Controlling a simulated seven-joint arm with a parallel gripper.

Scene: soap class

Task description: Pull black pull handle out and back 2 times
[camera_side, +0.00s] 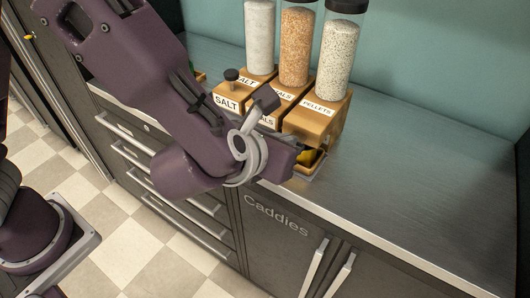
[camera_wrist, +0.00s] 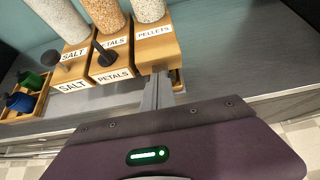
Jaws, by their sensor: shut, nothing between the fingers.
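Three wooden dispenser blocks stand in a row on the counter. The salt block (camera_side: 229,98) has a round black knob (camera_side: 231,75), which also shows in the wrist view (camera_wrist: 50,58). The petals block (camera_wrist: 111,70) has a black handle (camera_wrist: 104,50) standing up from its front. The pellets block (camera_side: 318,118) is the rightmost. My gripper (camera_wrist: 157,85) is shut and empty, its fingers in front of the pellets block (camera_wrist: 158,52) in the wrist view. The fingers cover part of that block's front, and I see no handle there. In the side view my wrist hides the fingertips.
Clear jars of white, orange and speckled grains (camera_side: 339,55) stand on the blocks. A small tray with something yellow (camera_side: 307,156) lies below the pellets block. A wooden caddy with green and blue bottles (camera_wrist: 27,92) is at left. The counter (camera_side: 425,165) is clear to the right.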

